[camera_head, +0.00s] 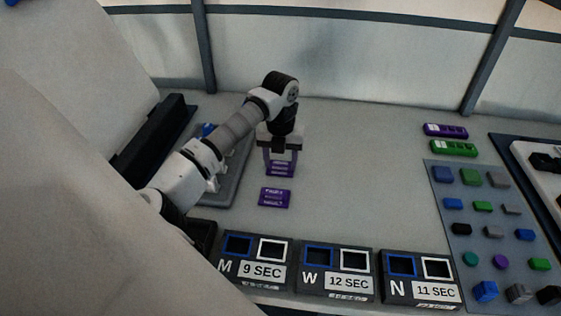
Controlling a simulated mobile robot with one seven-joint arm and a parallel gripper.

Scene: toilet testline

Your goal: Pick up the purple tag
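My gripper (280,166) points down over the middle of the table, its two fingers spread apart. A purple tag (280,170) with pale lettering is between the fingertips and spans about the width between them. I cannot tell whether the fingers press on it or whether it is off the table. A second purple tag (275,197), also with pale lettering, lies flat on the table just in front of the gripper, apart from it.
Labelled boxes M (252,262), W (337,272) and N (421,280) line the front edge. A grey mat (478,220) with several coloured blocks is at right. Purple (445,131) and green (454,148) strips lie behind it. A grey tray (236,178) is left of my gripper.

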